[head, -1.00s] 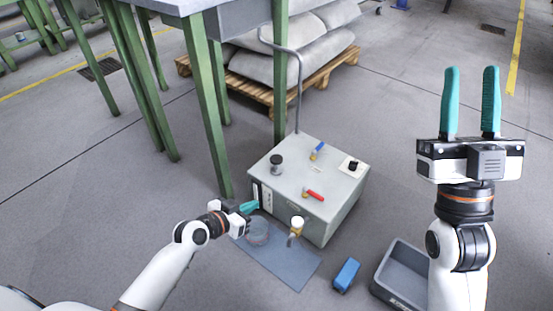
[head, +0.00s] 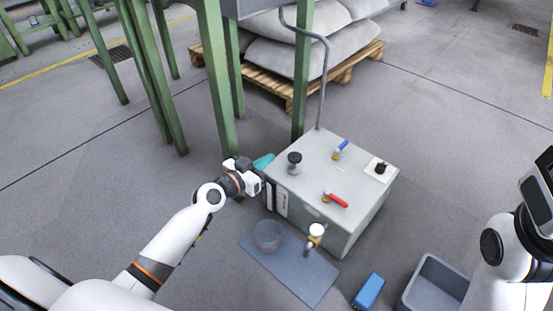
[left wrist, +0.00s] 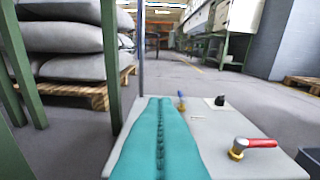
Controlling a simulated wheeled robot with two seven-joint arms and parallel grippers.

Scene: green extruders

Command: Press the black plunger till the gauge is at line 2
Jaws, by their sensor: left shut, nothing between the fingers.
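The black plunger (head: 294,158) stands upright on the back left part of the grey box top (head: 335,165). A gauge strip (head: 272,195) is on the box's left front face; its reading is too small to tell. My left gripper (head: 264,161) is shut and empty, its teal fingers just left of the plunger, apart from it in the picture. In the left wrist view the shut fingers (left wrist: 162,105) point across the box top, and the plunger does not show there. My right gripper (head: 538,190) is cut off at the right edge, its fingers out of view.
The box top also carries a blue-handled valve (head: 341,149), a red-handled valve (head: 337,200) and a black knob (head: 381,168). A clear cup (head: 267,236) stands on a grey mat (head: 300,275) in front. A blue block (head: 369,291) and grey bin (head: 432,284) are at right.

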